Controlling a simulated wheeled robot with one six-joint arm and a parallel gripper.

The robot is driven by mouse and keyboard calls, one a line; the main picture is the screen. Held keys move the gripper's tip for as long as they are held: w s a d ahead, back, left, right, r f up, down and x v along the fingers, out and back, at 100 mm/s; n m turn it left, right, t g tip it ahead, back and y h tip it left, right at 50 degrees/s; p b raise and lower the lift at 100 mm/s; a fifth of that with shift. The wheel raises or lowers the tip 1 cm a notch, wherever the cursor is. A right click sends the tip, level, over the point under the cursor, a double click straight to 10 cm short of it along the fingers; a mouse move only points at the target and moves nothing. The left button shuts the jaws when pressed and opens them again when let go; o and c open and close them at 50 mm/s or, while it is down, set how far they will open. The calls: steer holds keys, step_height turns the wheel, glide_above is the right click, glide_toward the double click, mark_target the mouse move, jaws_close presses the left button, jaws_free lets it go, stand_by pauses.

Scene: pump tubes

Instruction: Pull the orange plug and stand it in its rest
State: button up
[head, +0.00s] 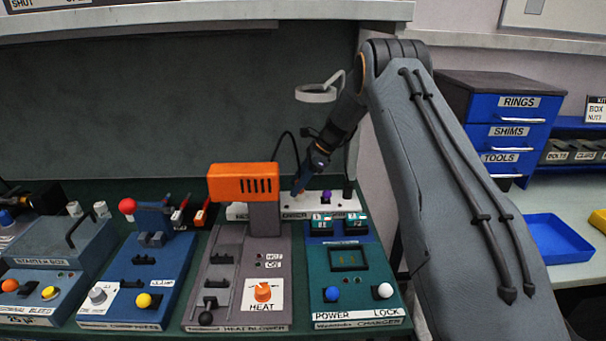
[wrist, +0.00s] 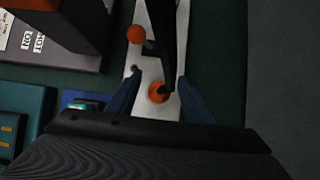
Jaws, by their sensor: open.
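My gripper (head: 300,185) is at the white power strip (head: 290,211) behind the heat blower. In the wrist view its two blue fingers (wrist: 159,76) are apart, one on each side of a round orange piece (wrist: 158,93) on the white strip (wrist: 145,10). A dark part, perhaps a cable, runs up from this piece. I cannot tell whether the fingers touch it. A second round orange piece (wrist: 137,33) is farther up the strip. I cannot tell which is plug or rest. I make out neither orange piece in the head view.
The orange-topped heat blower (head: 243,182) stands just left of my gripper, with a black cable arching behind it. A purple plug (head: 326,195) is on the strip to the right. A ring on an arm (head: 317,95) hangs above.

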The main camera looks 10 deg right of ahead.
steer(key=shift+p+x, duration=0.3)
steer(key=shift+x, duration=0.95)
jaws_close()
steer(key=shift+r, duration=0.75)
